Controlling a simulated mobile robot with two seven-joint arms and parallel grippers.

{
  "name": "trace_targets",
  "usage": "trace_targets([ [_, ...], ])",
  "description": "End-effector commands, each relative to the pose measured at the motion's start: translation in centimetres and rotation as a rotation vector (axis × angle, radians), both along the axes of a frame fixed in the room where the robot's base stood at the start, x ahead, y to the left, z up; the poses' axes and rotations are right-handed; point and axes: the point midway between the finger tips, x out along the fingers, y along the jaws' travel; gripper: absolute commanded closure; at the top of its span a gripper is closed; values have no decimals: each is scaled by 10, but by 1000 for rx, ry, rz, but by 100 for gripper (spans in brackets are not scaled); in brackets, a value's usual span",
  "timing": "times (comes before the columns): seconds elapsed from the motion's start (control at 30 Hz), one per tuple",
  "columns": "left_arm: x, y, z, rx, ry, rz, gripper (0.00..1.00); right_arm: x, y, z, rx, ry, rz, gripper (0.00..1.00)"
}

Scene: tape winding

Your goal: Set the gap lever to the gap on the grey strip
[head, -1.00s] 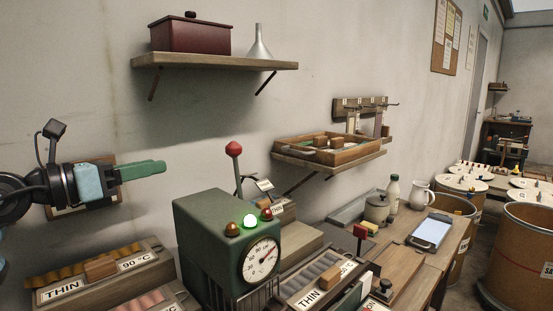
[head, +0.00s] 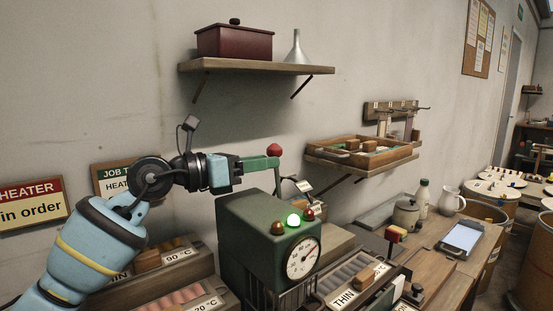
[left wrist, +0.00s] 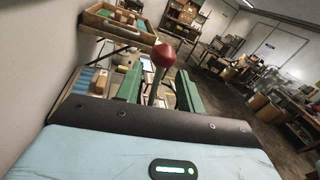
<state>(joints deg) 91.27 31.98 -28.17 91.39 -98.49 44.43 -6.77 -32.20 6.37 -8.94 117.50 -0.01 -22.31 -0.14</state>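A lever with a round red knob (head: 274,150) rises from the back of a green machine box (head: 245,232). No label on it can be read, so I cannot tell that it is the gap lever. My left gripper (head: 272,162) is at the lever just below the knob. In the left wrist view the two green fingers (left wrist: 159,88) are apart, with the red knob (left wrist: 162,56) and its stalk showing between them. Contact is not clear. A pale strip (head: 384,124) hangs from the wall rack; I cannot read it or tell whether it is the grey strip. My right gripper is not in view.
A wooden shelf (head: 257,68) and a tray (head: 362,149) are on the wall. A tablet (head: 461,237) lies on the bench.

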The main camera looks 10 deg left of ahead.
Motion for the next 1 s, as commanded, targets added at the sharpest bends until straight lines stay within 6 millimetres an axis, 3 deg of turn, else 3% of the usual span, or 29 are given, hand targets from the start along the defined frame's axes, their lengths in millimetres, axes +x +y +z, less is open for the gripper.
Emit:
trace_targets([
  [0.23, 19, -23, 1, 0, 0, -1, 62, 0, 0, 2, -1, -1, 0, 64],
  [0.6, 23, -27, 0, 1, -1, 1, 62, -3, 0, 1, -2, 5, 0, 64],
  [0.9, 23, -27, 0, 1, -2, 1, 99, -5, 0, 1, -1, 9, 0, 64],
  [1.0, 23, -27, 2, -1, -3, 1, 100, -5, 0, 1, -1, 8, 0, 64],
])
